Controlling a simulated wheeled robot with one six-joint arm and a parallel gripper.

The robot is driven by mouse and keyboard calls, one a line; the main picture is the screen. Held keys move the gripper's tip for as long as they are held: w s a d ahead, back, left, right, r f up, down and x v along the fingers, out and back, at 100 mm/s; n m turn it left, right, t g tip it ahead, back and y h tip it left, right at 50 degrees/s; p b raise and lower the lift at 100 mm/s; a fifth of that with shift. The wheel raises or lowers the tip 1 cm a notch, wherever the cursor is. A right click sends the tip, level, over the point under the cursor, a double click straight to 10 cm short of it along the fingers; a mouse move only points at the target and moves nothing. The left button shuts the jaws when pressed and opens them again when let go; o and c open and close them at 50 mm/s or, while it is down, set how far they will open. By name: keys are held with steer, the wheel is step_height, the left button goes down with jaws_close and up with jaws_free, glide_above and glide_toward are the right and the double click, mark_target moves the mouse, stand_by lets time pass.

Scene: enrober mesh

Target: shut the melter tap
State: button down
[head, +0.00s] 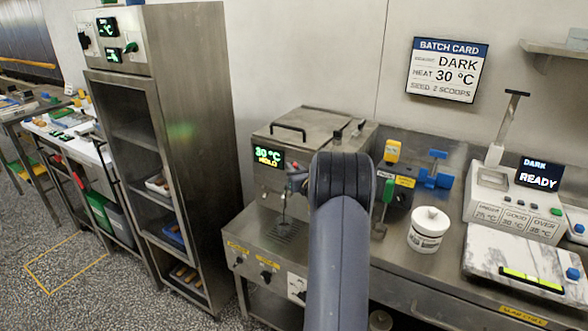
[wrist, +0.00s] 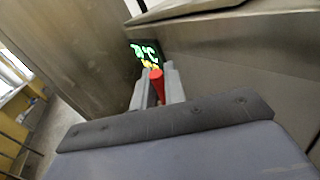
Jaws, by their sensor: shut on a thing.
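The melter (head: 268,138) is a steel box with a display (head: 268,157) reading 30 °C HOLD. The display also shows in the wrist view (wrist: 147,52). The red tap handle (wrist: 157,88) stands between the two grey fingers of my gripper (wrist: 156,80), which is shut on it. In the head view my gripper (head: 298,181) is at the melter's front, right of the display, partly hidden by my arm. A thin dark vertical shape (head: 284,206) hangs below, above a drip grate (head: 285,229); I cannot tell if it is spout or flow. The tap body is mostly hidden.
A tall steel cabinet (head: 190,120) stands left of the melter. On the counter to the right are a white lidded tub (head: 428,230), colored scoops or tools, and a tester (head: 512,200) reading DARK READY. A batch card (head: 447,70) hangs on the wall.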

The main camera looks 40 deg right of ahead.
steer(key=shift+w+r, duration=0.1)
stand_by(0.3)
steer(key=shift+w+a+r+n+g+p, duration=0.15)
steer(key=shift+w+a+n+g+p, duration=0.15)
steer(key=shift+w+g, duration=0.2)
steer(key=shift+w+a+n+g+p, duration=0.1)
steer(key=shift+w+n+g+p, duration=0.2)
steer(key=shift+w+g+p, duration=0.15)
steer(key=c, duration=1.5)
jaws_free()
steer(key=shift+s, duration=0.1)
steer(key=b+v, duration=0.2)
steer(key=v, duration=0.8)
steer(key=shift+s, duration=0.35)
